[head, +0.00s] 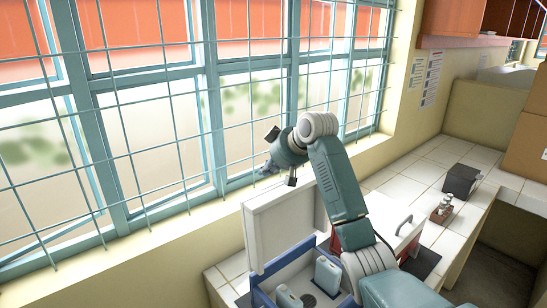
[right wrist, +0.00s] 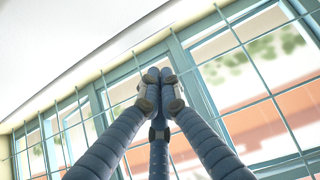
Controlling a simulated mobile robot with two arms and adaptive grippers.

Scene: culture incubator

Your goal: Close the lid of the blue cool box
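The blue cool box (head: 267,298) stands on the tiled counter at the bottom of the head view, with its top open. Its white lid (head: 262,235) is raised and stands roughly upright. White containers (head: 327,276) show inside the box. My right gripper (head: 267,168) is by the lid's upper edge, on the window side; my right arm hides part of the lid and box. In the right wrist view its fingers (right wrist: 159,85) meet at the tips with nothing between them. A white surface at that view's upper left may be the lid. My left gripper is not in view.
A barred window (head: 190,120) runs close behind the box. A red case (head: 405,238) stands right of my arm, partly hidden. Farther right on the counter (head: 420,172) are a small rack with bottles (head: 442,208) and a black box (head: 461,181). Tiles between them are free.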

